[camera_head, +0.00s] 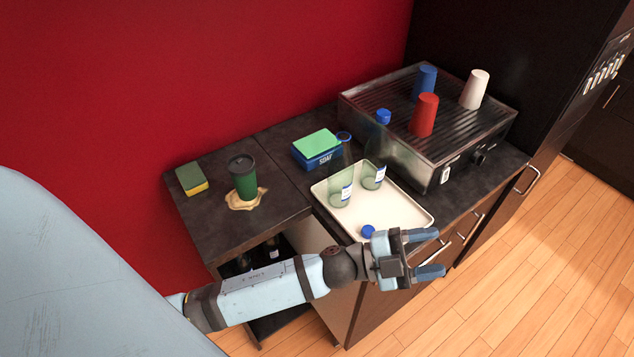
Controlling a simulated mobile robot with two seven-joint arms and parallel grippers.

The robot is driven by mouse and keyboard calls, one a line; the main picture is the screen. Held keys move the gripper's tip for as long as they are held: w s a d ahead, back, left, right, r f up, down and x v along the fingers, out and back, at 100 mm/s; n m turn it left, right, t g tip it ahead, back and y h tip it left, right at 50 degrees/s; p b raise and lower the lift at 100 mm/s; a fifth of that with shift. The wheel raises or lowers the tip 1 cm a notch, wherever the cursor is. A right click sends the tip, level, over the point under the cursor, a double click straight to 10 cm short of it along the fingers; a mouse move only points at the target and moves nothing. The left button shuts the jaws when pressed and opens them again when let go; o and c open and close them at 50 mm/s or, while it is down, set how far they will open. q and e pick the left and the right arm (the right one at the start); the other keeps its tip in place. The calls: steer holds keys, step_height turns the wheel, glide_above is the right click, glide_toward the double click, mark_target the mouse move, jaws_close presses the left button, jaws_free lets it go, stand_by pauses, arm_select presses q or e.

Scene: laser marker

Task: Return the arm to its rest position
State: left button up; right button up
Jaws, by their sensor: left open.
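My left arm comes in from the lower left and reaches across the front of the counter. Its gripper (432,254) is open and empty, with its fingers pointing right. It is in front of the counter's front edge, near the front of the white tray (405,212). My right gripper is not in view.
Two clear bottles (341,188) (374,172) and a blue cap (367,231) are on the tray. A soap box with a green sponge (318,146), a green cup (243,178) in a spill, another sponge (191,179) and a metal grill with cups (425,115) stand behind. Floor at right is clear.

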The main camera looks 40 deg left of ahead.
arm_select(q)
steer(key=s+a+f+n+y, duration=0.4)
steer(key=a+f+n+y, duration=0.1)
steer(key=f, duration=0.2)
steer(key=s+a+f+n+y+p, duration=0.1)
steer(key=s+a+f+n+y, duration=0.3)
steer(key=a+f+n+y, duration=0.1)
steer(key=s+a+f+n+g+y+p, duration=0.1)
steer(key=s+a+f+n+y, duration=0.3)
steer(key=f+n, duration=0.3)
steer(key=shift+s+a+f+y, duration=0.25)
steer(key=shift+a+f+y, duration=0.15)
steer(key=shift+a+f, duration=0.55)
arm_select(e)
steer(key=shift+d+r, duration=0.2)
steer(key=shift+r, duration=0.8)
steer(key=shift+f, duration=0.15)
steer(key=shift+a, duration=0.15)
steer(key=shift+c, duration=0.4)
